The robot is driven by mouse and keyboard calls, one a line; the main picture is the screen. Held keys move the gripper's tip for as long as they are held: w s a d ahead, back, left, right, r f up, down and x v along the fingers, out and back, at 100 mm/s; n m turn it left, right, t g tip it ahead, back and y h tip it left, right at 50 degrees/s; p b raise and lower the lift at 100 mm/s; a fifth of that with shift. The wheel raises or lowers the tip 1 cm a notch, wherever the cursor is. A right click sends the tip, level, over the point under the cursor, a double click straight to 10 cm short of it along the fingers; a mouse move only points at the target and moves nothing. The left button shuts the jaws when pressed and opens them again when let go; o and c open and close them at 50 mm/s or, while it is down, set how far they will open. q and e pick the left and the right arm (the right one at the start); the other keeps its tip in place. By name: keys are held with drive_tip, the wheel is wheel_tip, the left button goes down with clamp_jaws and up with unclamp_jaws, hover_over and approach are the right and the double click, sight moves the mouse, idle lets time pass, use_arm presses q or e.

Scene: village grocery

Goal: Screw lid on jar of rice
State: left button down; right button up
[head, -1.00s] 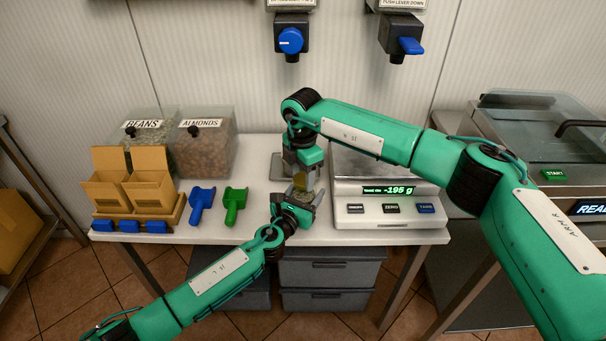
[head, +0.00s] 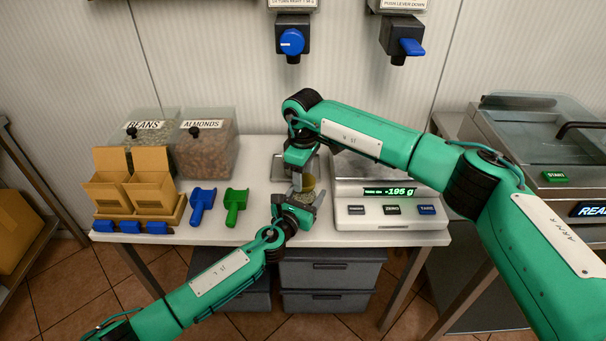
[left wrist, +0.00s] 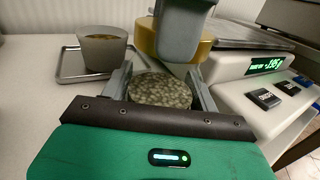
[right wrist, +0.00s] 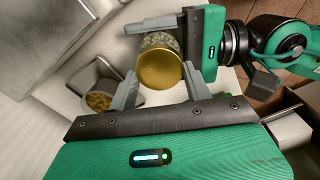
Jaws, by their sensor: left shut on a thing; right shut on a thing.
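The jar of rice (left wrist: 160,92) is clear with pale speckled grains and sits between the fingers of my left gripper (head: 303,203), which is shut on it. The gold lid (right wrist: 160,70) is at the jar's mouth end, between the fingers of my right gripper (right wrist: 158,88), which is shut on it from above. The lid also shows in the head view (head: 308,183) and behind a grey finger in the left wrist view (left wrist: 205,48). Lid and jar look lined up. I cannot tell how far the thread is engaged.
A scale (head: 385,212) reading -195 g stands close on the right. A cup (left wrist: 102,48) stands on a small metal tray (left wrist: 68,68) behind the grippers. Blue (head: 202,203) and green (head: 236,205) scoops and cardboard boxes (head: 150,190) are on the left of the table.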

drive_tip(key=o, duration=0.9)
drive_tip(key=shift+o, duration=0.2)
drive_tip(key=shift+r, duration=2.25)
drive_tip(key=shift+c, duration=0.4)
